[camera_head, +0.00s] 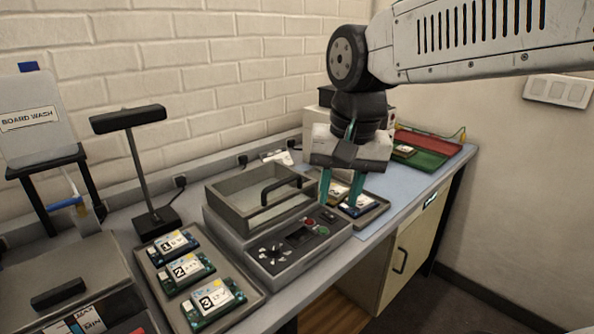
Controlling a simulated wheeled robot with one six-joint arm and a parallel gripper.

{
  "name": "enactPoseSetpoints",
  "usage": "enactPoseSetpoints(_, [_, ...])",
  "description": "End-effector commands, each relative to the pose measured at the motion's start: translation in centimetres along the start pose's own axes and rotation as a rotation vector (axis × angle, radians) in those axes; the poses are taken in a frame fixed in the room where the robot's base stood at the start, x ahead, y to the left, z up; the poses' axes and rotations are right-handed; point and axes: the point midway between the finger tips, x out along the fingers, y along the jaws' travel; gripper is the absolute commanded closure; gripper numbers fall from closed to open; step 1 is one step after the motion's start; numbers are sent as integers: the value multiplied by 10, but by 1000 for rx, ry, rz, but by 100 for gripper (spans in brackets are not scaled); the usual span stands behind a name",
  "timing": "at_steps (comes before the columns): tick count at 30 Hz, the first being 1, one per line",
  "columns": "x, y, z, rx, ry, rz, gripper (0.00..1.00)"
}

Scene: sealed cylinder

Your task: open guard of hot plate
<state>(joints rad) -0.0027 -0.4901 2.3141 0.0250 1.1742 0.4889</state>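The hot plate (262,262) is a grey box with a front control panel of buttons, a dial and a small screen. Its guard (235,222) is a grey-brown rectangular frame with a pale panel, lying down over the top of the plate. A black bar handle (282,186) stands on the guard's right side. My gripper (339,207) points down to the right of the handle, in front of a tray with boards. Its two teal fingers are apart, with nothing visibly held. It looks apart from the handle, though the depth between them is hard to judge.
A tray (249,312) with boards numbered 1, 2 and 3 lies left of the hot plate. A black lamp-like stand (140,168) rises behind it. Another tray (377,215) with boards lies beneath my gripper. A red-and-green mat (436,158) is at the far right.

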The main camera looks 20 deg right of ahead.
Motion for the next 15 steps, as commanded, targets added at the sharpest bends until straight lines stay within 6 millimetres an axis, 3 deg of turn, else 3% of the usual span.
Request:
enactPoseSetpoints(1, [-2,-14,-24,100,-3,-4,67])
enactPoseSetpoints(6, [-2,-56,-95,451,2,-32,67])
enactPoseSetpoints(10, [3,-78,-132,639,1,-46,67])
enactPoseSetpoints(15, [9,-90,-154,755,0,-57,67])
